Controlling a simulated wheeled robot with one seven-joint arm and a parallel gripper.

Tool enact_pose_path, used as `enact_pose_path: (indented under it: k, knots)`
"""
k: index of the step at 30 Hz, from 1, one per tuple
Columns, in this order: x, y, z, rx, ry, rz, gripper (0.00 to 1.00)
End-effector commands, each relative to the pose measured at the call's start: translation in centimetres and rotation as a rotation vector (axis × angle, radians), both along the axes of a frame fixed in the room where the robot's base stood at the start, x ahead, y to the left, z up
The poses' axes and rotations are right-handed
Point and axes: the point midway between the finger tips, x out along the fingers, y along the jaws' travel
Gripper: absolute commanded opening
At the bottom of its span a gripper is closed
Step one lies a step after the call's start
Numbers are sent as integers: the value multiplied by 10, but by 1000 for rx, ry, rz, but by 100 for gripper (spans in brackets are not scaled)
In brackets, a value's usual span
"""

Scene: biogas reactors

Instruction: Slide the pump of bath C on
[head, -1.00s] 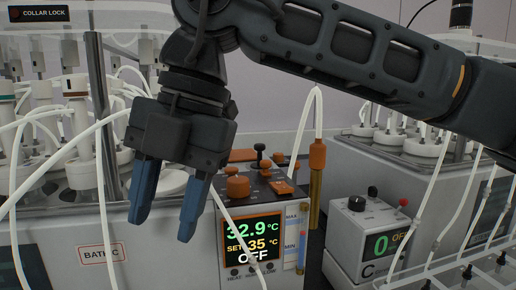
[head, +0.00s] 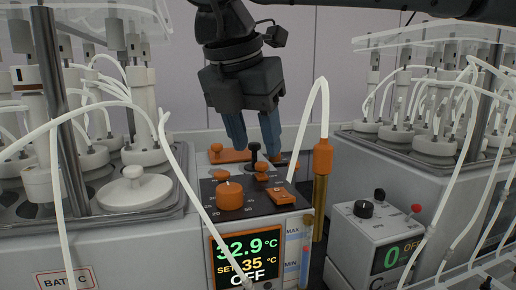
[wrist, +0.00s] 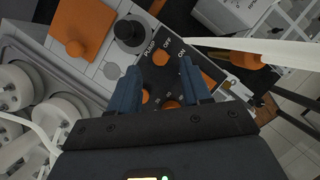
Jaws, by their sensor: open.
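The bath C controller (head: 245,215) has a dark sloped top panel with orange and black controls. In the wrist view, an orange knob (wrist: 160,58) sits beside the printed words PUMP, OFF and ON. A small orange knob (head: 261,168) on the upper panel in the head view looks like the same one. My gripper (head: 256,150) is open, pointing down over the back of the panel. In the wrist view, its blue fingers (wrist: 160,66) stand apart on either side of the orange knob. Whether they touch it is unclear. The display (head: 243,254) reads 32.9 °C, SET 35 °C, OFF.
A large orange dial (head: 229,194), an orange rocker (head: 280,196) and a black knob (head: 254,155) crowd the panel. A white hose with an orange-brass end (head: 322,160) rises at its right. Reactor vessels (head: 135,185) stand left; a grey pump box (head: 375,240) stands right.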

Motion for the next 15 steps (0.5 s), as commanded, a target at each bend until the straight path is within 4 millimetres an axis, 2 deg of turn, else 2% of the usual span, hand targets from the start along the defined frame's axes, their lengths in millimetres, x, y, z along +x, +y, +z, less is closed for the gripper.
enact_pose_path:
  k: [6, 15]
  knots:
    - [7, -5, -22, 1, 2, 1, 48]
    - [9, -6, -28, 1, 1, 2, 48]
